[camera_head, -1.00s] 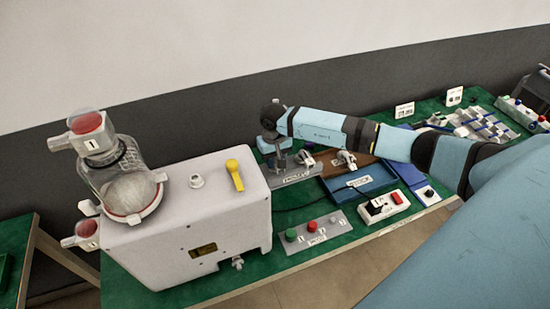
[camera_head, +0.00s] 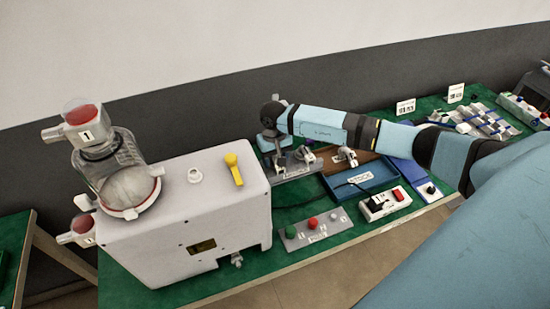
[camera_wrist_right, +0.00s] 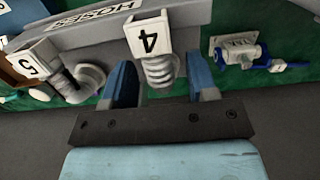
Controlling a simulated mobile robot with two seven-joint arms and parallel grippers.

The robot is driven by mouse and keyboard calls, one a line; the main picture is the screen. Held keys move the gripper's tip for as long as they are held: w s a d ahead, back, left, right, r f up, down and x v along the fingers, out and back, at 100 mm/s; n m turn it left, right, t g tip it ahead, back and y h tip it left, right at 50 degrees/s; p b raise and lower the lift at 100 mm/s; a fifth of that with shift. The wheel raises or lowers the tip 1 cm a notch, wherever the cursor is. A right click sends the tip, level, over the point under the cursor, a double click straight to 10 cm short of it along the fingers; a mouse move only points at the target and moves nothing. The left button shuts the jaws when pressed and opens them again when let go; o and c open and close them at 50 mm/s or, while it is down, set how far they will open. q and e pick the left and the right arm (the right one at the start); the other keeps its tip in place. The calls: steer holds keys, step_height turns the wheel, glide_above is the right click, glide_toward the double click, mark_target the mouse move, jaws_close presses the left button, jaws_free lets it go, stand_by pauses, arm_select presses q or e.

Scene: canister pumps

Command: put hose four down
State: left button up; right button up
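Hose four (camera_wrist_right: 147,38) shows a white end block marked 4 and a grey ribbed neck in the right wrist view. It is at the grey rack marked HOSES (camera_wrist_right: 60,38); whether it is seated there I cannot tell. My right gripper (camera_wrist_right: 160,85) has its two blue fingers apart, one on each side of the ribbed neck, with visible gaps. In the head view my right gripper (camera_head: 270,143) points down at the far left end of the hose rack (camera_head: 297,160), its fingers mostly hidden. My left gripper is not in view.
Hose five (camera_wrist_right: 35,62) stands close beside hose four. A small valve part with a blue handle (camera_wrist_right: 240,50) is on the other side. The white pump housing (camera_head: 190,215) stands left of my right gripper. A blue tray (camera_head: 360,182) and button panel (camera_head: 312,228) are nearby.

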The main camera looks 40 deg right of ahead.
steer(key=shift+r, duration=0.15)
steer(key=shift+r+p, duration=0.25)
steer(key=shift+p, duration=0.2)
steer(key=shift+r+p, duration=0.4)
steer(key=shift+p, duration=0.15)
step_height(320, 180, up, 12)
steer(key=b, duration=0.3)
steer(key=shift+w+f, duration=0.15)
steer(key=shift+w, duration=0.25)
steer(key=shift+d, duration=0.1)
